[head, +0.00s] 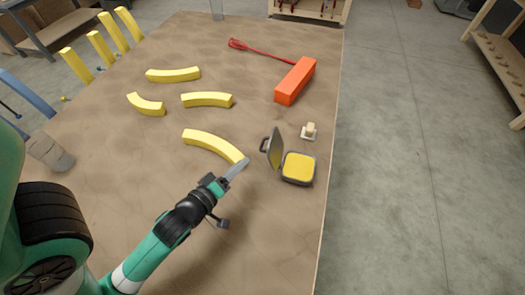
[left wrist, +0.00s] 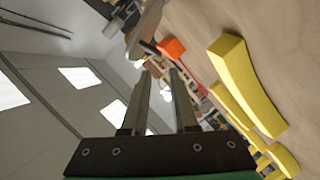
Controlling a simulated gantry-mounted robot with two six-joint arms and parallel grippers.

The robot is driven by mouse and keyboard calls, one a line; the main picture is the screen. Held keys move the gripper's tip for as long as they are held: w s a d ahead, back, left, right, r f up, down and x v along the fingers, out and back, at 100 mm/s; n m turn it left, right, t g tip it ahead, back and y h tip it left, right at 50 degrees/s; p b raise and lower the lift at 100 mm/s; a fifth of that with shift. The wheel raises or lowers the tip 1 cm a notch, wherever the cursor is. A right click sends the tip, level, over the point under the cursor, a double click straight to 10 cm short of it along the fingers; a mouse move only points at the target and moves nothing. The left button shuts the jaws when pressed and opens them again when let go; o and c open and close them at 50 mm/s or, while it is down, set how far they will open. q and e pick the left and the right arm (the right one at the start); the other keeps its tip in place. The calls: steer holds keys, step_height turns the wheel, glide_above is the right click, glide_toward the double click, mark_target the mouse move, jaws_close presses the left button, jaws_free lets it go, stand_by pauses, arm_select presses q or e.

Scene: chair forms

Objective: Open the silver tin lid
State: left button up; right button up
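The silver tin (head: 298,168) stands near the right edge of the table in the head view, its yellow inside showing. Its lid (head: 276,148) stands raised, nearly upright, along the tin's left side, with a dark handle on its outer face. My left gripper (head: 238,169) is left of the tin and lid, apart from them, close to the end of a curved yellow piece. In the left wrist view its two fingers (left wrist: 160,72) have a gap between them with nothing held. My right gripper is not in view.
Several curved yellow pieces (head: 211,145) lie left of and behind the tin. A small white block (head: 309,131), an orange box (head: 296,80) and a red tool (head: 262,50) lie behind it. A cup (head: 50,152) stands at the left. The table front is mostly clear.

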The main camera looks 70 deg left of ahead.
mark_target(262, 144)
arm_select(q)
steer(key=b+x, duration=0.1)
steer(key=x, duration=1)
steer(key=shift+w+a, duration=0.2)
steer(key=shift+w, duration=0.1)
jaws_close()
steer(key=shift+r, duration=0.1)
stand_by(0.8)
